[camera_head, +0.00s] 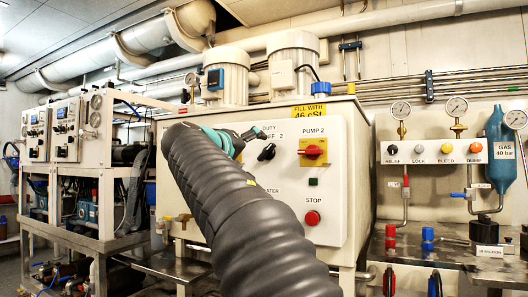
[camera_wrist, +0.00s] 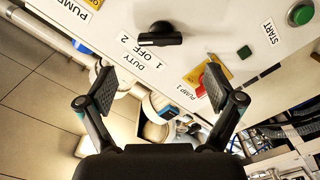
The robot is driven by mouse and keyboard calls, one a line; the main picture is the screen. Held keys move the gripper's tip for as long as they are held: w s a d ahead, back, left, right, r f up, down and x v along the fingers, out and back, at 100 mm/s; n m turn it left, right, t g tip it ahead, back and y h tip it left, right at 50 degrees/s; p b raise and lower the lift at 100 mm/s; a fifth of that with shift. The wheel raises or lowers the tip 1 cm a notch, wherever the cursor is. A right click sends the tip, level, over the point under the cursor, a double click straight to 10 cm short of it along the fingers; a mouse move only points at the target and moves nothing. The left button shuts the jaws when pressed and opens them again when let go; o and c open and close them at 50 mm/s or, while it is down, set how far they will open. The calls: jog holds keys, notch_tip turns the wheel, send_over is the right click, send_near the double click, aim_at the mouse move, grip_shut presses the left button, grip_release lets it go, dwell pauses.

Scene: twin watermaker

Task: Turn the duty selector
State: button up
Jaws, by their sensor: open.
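The duty selector is a black knob (camera_head: 266,152) on the white control panel (camera_head: 333,200), below a label that partly reads "DUTY" and "OFF 2". In the wrist view the black selector knob (camera_wrist: 160,38) lies above the gap between my fingers, beside the label "DUTY 1 OFF 2" (camera_wrist: 143,51). My gripper (camera_wrist: 155,87) is open, with nothing between its fingertips. In the head view my gripper (camera_head: 247,135) is near the panel, just left of the knob. My arm hides the panel's left part. No contact with the knob shows.
Right of the selector is the red-and-yellow pump 2 switch (camera_head: 313,152), with a red stop button (camera_head: 312,218) lower down. In the wrist view, another red-and-yellow switch (camera_wrist: 207,76) is beside the right finger. A green start button (camera_wrist: 300,14) is at upper right.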

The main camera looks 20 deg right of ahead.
aim_at(264, 151)
jog(key=p+x, duration=0.1)
jog(key=x, duration=0.8)
jog(key=shift+d, duration=0.1)
jog(key=c, duration=1.1)
jog(key=shift+p, duration=0.3)
jog(key=shift+c, duration=0.2)
